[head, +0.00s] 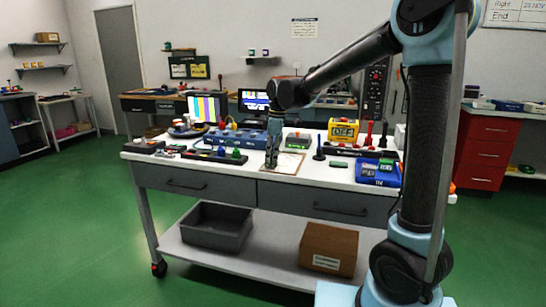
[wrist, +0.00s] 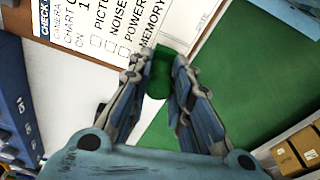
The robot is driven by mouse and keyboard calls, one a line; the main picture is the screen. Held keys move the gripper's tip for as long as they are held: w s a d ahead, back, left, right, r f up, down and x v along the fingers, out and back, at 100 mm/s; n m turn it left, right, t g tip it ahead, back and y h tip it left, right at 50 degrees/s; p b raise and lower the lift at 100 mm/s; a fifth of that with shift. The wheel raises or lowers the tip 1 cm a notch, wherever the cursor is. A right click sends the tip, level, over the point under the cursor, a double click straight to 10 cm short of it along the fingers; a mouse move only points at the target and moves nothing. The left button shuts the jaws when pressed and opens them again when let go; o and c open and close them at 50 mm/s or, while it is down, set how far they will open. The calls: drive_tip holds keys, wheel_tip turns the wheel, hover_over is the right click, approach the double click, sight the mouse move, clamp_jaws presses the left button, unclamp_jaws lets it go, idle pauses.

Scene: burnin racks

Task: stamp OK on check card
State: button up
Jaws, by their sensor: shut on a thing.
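The check card (head: 290,162) lies on a brown clipboard near the front edge of the white table. In the wrist view the card (wrist: 115,22) shows printed lines with empty tick boxes and a date field. My gripper (head: 271,166) points down at the card's left side in the head view. In the wrist view my gripper (wrist: 160,75) is shut on a small green thing (wrist: 160,70), which looks like a stamp handle. Its lower end is hidden, and I cannot tell whether it touches the card. No OK mark shows on the visible part of the card.
A dark upright handle (head: 319,148) stands right of the clipboard. A blue unit (head: 243,139) and a yellow display (head: 343,130) stand behind.

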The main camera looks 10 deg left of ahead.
drive_tip(key=shift+f, duration=0.4)
idle(1.3)
drive_tip(key=shift+r, duration=3.55)
